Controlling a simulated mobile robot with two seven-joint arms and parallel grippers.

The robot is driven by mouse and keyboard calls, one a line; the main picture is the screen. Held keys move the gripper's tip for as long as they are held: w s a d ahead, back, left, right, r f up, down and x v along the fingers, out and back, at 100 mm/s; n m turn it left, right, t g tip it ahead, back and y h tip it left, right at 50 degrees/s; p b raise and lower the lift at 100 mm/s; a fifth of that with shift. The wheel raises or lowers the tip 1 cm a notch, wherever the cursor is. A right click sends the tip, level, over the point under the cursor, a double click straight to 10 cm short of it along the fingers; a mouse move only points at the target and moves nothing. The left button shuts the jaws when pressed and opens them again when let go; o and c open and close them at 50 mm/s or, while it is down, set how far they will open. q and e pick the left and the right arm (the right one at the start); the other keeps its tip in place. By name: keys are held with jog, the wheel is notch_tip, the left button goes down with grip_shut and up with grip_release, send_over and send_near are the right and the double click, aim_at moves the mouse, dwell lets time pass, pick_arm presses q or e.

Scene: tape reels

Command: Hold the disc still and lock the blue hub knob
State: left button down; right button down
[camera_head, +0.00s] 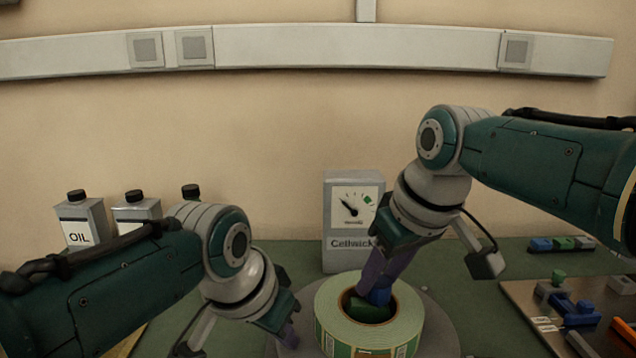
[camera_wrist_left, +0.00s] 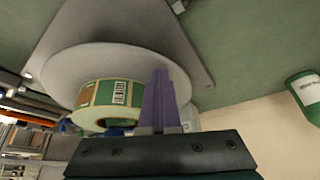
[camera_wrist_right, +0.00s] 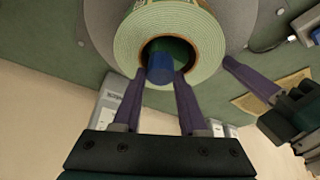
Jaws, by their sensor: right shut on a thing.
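A pale green label roll (camera_head: 400,325) lies on a grey disc (camera_head: 440,335); the disc also shows in the left wrist view (camera_wrist_left: 75,70). The blue hub knob (camera_head: 379,296) stands in the roll's dark core; in the right wrist view the knob (camera_wrist_right: 160,68) is between my right fingertips. My right gripper (camera_head: 368,287) is shut on it from above. My left gripper (camera_head: 290,338) is at the disc's left side, beside the roll. In the left wrist view its purple fingers (camera_wrist_left: 160,88) are together, with tips over the disc; whether they touch it is unclear.
A Cellwick gauge box (camera_head: 338,240) stands behind the roll. Oil bottles (camera_head: 80,222) stand at the back left. A brown tray (camera_head: 520,293) with small coloured parts is at the right. Green tabletop between the disc and tray is clear.

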jog(key=m, duration=0.1)
jog(key=m+h, duration=0.1)
jog(key=m, duration=0.2)
jog(key=shift+a+t+h, duration=0.3)
jog(key=shift+d+m+h, duration=0.1)
jog(key=shift+m+h, duration=0.4)
jog(key=shift+m, duration=0.7)
jog(key=c, duration=0.7)
grip_release()
jog(key=shift+d, duration=0.1)
jog(key=n+y, duration=0.2)
jog(key=n, duration=0.3)
jog(key=shift+d, duration=0.1)
jog(key=n+g+y, duration=0.1)
jog(key=n, duration=0.2)
jog(key=shift+n, duration=0.4)
jog(key=shift+s+n+y, duration=0.1)
jog(key=shift+n+y, duration=0.2)
